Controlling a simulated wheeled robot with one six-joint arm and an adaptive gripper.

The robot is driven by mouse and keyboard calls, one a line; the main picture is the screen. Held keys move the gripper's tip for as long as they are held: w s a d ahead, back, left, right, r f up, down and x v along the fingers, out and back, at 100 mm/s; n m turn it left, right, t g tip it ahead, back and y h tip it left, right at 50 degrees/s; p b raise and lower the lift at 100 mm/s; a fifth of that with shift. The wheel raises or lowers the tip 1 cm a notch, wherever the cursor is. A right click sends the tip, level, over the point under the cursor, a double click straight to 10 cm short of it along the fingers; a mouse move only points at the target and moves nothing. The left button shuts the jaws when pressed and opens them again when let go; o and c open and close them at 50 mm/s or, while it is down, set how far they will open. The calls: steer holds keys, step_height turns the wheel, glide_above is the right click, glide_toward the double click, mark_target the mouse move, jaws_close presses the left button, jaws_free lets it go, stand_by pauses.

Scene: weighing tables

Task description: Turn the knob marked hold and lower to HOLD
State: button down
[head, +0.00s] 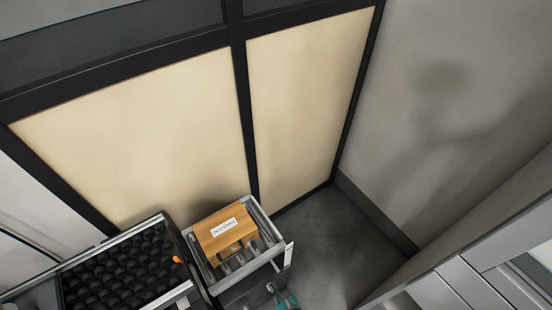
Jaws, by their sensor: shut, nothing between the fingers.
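I see no knob marked hold and lower in the head view, and no lettering that reads HOLD. No part that I can make out clearly as my gripper shows here. A small teal and grey thing (284,298) shows at the bottom edge, cut off by the frame; I cannot tell what it is.
An open metal drawer (286,250) holds a wooden block (226,232) with a white label and several grey cylinders. Left of it is a metal-framed bed of black lumps (118,270) with a small orange piece (177,260). Grey cabinets (480,270) stand right; dark floor (335,240) between is clear.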

steer(key=shift+s+a+f, duration=0.2)
steer(key=shift+s+a, duration=0.15)
steer(key=shift+a, duration=0.05)
stand_by(0.5)
steer(key=shift+a+r, duration=0.1)
steer(key=shift+r, duration=0.3)
steer(key=shift+s+d, duration=0.55)
steer(key=shift+s, duration=0.3)
steer(key=shift+s+d, duration=0.55)
steer(key=shift+s, duration=0.25)
steer(key=shift+s+d, duration=0.55)
steer(key=shift+s, duration=0.3)
steer(key=shift+w+a+f, duration=0.1)
steer(key=shift+w+a, duration=0.05)
steer(key=shift+w, duration=0.95)
steer(key=shift+w+a+f, duration=0.1)
steer(key=shift+w+a, duration=0.1)
steer(key=shift+w, duration=0.85)
steer(key=shift+w+a, duration=0.15)
steer(key=shift+w, duration=0.95)
